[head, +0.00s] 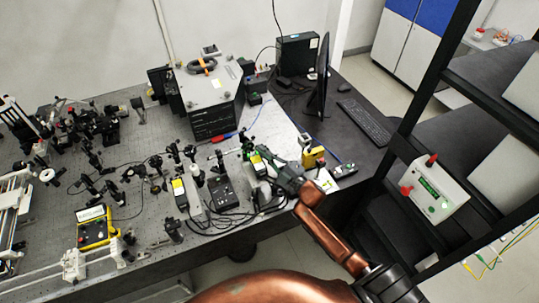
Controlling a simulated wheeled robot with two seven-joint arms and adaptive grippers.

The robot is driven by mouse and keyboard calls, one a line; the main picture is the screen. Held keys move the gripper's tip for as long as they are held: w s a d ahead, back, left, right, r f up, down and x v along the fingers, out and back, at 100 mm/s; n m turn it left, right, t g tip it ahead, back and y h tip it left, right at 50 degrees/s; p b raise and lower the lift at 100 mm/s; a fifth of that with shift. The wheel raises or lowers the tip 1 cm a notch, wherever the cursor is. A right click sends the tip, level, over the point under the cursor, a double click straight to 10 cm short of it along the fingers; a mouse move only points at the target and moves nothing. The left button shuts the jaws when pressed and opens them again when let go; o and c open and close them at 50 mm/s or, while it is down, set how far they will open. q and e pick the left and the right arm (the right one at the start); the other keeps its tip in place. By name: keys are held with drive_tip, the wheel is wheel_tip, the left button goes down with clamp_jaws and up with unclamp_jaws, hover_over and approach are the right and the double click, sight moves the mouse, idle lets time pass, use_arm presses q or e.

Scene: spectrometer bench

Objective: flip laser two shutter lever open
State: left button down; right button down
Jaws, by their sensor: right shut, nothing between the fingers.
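My right arm reaches in from the lower right over the optical bench (135,205). Its gripper (266,154) is shut and empty, at the laser modules near the bench's right edge. One module with a yellow label (256,162) is right beside the fingertips; I cannot tell whether they touch. Another yellow-labelled module (180,192) stands further left. I cannot tell which one is laser two. The shutter lever is too small or hidden behind the gripper to make out. My left gripper is not in view.
A black control box (222,192) with loose cables stands left of my gripper. A yellow device (315,156) stands to its right. A large grey-topped instrument (210,92) is behind. Optic mounts crowd the left. A rack instrument (435,190) is at right.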

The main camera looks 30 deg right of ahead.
drive_tip(key=m, duration=0.1)
drive_tip(key=d+m+t+b, duration=0.1)
drive_tip(key=shift+f+m+h, duration=0.25)
drive_tip(key=shift+m+h, duration=0.15)
drive_tip(key=shift+d+f, duration=0.2)
drive_tip(key=shift+d, duration=0.3)
drive_tip(key=shift+d+b, duration=0.1)
drive_tip(key=shift+b, duration=0.2)
drive_tip(key=s, duration=0.5)
drive_tip(key=s+p, duration=0.1)
drive_tip(key=s, duration=0.2)
drive_tip(key=shift+a+f, duration=0.15)
drive_tip(key=shift+a, duration=0.15)
drive_tip(key=shift+v, duration=0.85)
